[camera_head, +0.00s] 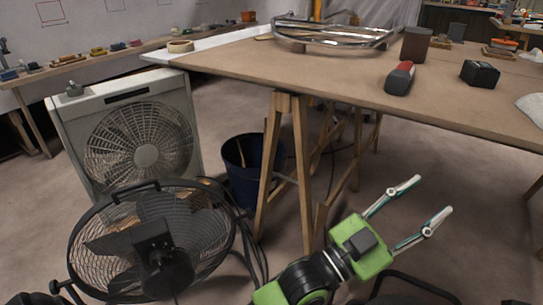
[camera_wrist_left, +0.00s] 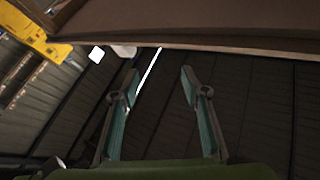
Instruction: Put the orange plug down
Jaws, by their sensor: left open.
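I cannot make out an orange plug in either view. My left gripper (camera_head: 432,196) has a green body and two slim fingers. It is open and empty, low in front of the wooden table (camera_head: 240,62) and its trestle. In the left wrist view the fingers (camera_wrist_left: 160,76) stand apart with nothing between them, and a brown edge crosses the top of the picture. My right gripper is in neither view.
On the table are a metal hoop frame (camera_head: 335,36), a red and grey tool (camera_head: 399,78), a black box (camera_head: 480,74) and a brown block (camera_head: 415,44). A box fan (camera_head: 130,135), a round fan (camera_head: 150,245) and a dark bucket (camera_head: 243,175) stand on the floor.

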